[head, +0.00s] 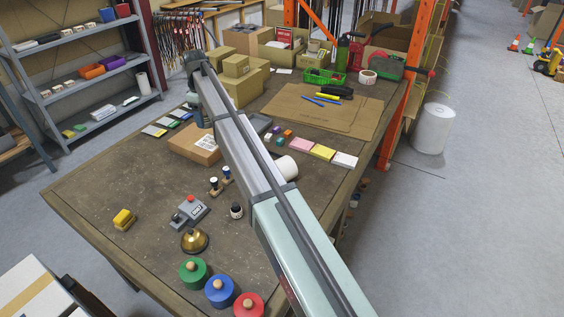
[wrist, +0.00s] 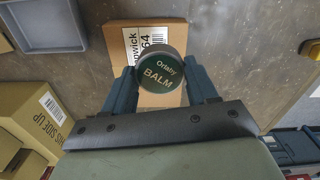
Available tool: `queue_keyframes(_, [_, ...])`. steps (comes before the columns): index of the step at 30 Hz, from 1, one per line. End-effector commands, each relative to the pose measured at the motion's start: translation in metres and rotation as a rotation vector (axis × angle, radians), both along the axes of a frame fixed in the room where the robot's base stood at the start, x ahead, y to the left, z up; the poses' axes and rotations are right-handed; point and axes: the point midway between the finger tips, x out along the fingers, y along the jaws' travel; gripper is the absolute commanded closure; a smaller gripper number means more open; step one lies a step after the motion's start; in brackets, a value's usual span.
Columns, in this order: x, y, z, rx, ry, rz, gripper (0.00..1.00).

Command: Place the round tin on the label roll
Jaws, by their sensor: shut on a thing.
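My gripper (wrist: 164,84) is shut on the round tin (wrist: 160,72), a dark tin whose green lid reads "Ortaby BALM". The tin sits between the two blue fingers, lid facing the wrist camera. Below it in that view is a cardboard box with a barcode label (wrist: 124,40); the gap between them is unclear. In the head view I make out no tin. A white roll with a brown core (head: 367,77) lies at the table's far right. A white cylinder (head: 286,168) is partly hidden by my arm. I cannot tell which is the label roll.
The cardboard box (head: 193,146) lies left of my arm. Stacked cartons (head: 238,84), a green crate (head: 324,77) and a flat cardboard sheet (head: 350,118) fill the far side. A brass bell (head: 194,241) and coloured knobbed discs (head: 220,291) stand near. The left front table is mostly clear.

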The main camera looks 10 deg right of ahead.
Motion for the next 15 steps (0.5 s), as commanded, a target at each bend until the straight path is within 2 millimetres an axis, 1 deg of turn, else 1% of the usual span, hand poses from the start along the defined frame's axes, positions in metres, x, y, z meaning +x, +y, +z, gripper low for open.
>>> queue_keyframes(1, [-0.004,-0.026,0.004,0.000,-0.001,-0.028,0.74])
queue_keyframes(2, [-0.005,-0.038,0.006,0.000,-0.001,-0.041,0.74])
queue_keyframes(3, [-0.007,-0.056,0.009,0.000,-0.001,-0.060,0.74])
queue_keyframes(5, [-0.013,-0.081,0.013,0.000,-0.001,-0.088,0.74])
queue_keyframes(6, [-0.017,-0.097,0.016,0.000,-0.001,-0.106,0.74])
queue_keyframes(8, [-0.025,-0.122,0.020,0.000,-0.001,-0.134,0.74])
queue_keyframes(9, [-0.031,-0.138,0.022,0.000,-0.001,-0.154,0.74])
queue_keyframes(12, [-0.047,-0.174,0.028,0.001,-0.002,-0.207,0.74])
queue_keyframes(15, [-0.067,-0.204,0.033,0.000,-0.001,-0.264,0.74])
